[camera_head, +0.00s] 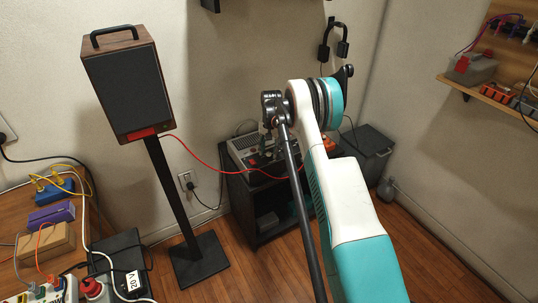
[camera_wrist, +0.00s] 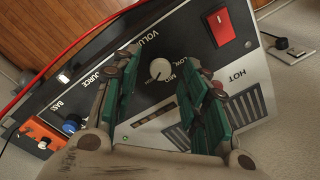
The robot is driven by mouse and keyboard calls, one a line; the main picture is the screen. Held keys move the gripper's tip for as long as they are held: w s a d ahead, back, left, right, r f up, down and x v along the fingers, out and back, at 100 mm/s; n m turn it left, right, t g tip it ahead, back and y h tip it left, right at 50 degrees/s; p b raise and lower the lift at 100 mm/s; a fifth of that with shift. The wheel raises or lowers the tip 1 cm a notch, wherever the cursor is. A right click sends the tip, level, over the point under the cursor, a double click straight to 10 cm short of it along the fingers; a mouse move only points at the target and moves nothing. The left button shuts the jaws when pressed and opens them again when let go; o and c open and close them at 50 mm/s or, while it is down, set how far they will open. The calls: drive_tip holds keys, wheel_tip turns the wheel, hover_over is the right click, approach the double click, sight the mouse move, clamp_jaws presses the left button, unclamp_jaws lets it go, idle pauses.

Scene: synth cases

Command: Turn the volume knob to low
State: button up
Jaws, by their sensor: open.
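The volume knob (camera_wrist: 160,69) is a small pale round knob on the grey and black front panel (camera_wrist: 148,92) of a device. The printed words VOLUME, LOW and MID are near it; its exact pointer setting is too small to tell. My gripper (camera_wrist: 157,60) has teal-padded fingers spread apart, one on each side of the knob in the wrist view, with a visible gap around it. In the head view the device (camera_head: 240,146) sits on a dark cabinet, and my gripper (camera_head: 262,158) is over it; the knob is hidden there.
On the same panel are a red rocker switch (camera_wrist: 222,27) and a blue knob (camera_wrist: 70,125). An orange box (camera_wrist: 40,133) is beside it. A red cable (camera_head: 205,163) runs from the speaker (camera_head: 127,85) toward the device. The wooden floor in front is mostly clear.

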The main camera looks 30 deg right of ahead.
drive_tip(key=shift+f, duration=0.65)
clamp_jaws()
